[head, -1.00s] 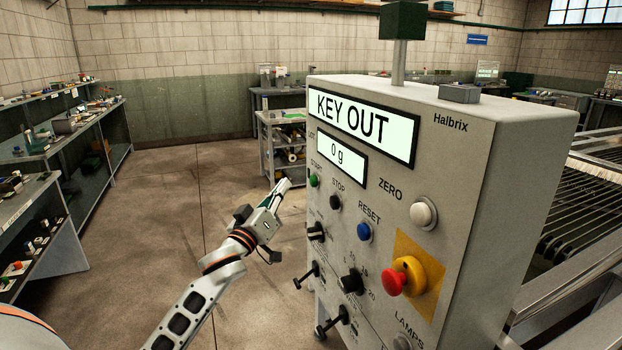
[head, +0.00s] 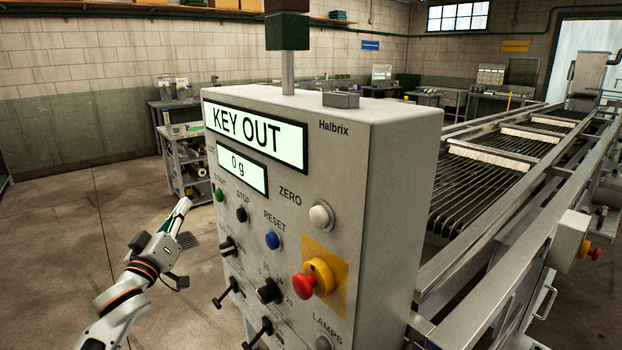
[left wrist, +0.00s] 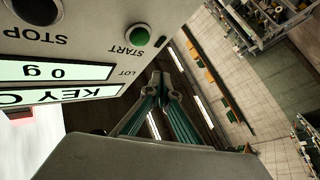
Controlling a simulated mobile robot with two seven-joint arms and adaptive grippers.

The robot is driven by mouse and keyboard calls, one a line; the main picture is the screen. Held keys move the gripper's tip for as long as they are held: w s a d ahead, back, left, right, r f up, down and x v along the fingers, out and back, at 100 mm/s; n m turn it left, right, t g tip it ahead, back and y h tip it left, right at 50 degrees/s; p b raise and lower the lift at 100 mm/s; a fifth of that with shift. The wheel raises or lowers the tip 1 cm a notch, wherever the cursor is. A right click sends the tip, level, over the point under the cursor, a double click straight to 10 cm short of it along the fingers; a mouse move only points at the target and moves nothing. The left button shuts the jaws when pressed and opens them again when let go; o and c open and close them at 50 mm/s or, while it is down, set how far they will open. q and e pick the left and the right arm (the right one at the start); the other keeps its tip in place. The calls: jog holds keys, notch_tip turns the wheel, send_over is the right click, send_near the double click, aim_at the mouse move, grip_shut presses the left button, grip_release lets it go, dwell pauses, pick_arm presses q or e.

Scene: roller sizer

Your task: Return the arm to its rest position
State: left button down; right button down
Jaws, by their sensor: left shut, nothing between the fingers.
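My left gripper (head: 184,206) is shut and empty in the head view, to the left of the control panel, with its tips pointing up and right. It is apart from the grey control cabinet (head: 375,190), beside the green START button (head: 219,195). In the left wrist view the closed fingertips (left wrist: 160,80) show below the START button (left wrist: 138,35), with floor and shelving beyond. The panel's display (head: 254,127) reads KEY OUT and the smaller display (head: 242,170) reads 0 g. My right gripper is in neither view.
The panel carries a blue RESET button (head: 272,240), a red emergency stop (head: 303,286) and protruding lever handles (head: 226,292) close to my arm. A roller conveyor (head: 500,170) stands to the right. A shelf cart (head: 186,165) stands behind. Floor (head: 60,240) at left is clear.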

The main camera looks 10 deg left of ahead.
pick_arm(q)
jog(key=s+d+f+m+g+h, duration=0.15)
jog(key=s+d+f, duration=0.25)
jog(key=f, duration=0.6)
jog(key=s+d+f+m+g, duration=0.2)
jog(key=s+d+f, duration=0.2)
jog(key=f, duration=0.5)
jog(key=s+d+f+m+g+h, duration=0.15)
jog(key=s+d+f, duration=0.25)
jog(key=f, duration=0.6)
jog(key=s+d+f+m+g, duration=0.2)
jog(key=s+d+f, duration=0.3)
jog(key=s+f, duration=0.3)
jog(key=s+d+f+m+g, duration=0.3)
jog(key=s+d+f, duration=0.3)
jog(key=s, duration=0.6)
notch_tip(320, 180, down, 2)
jog(key=shift+f+g+h, duration=0.2)
jog(key=shift+g+h, duration=0.1)
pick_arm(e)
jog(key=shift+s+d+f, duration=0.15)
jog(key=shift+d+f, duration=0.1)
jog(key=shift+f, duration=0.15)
pick_arm(q)
jog(key=c, duration=2.8)
grip_release()
jog(key=shift+w, duration=0.1)
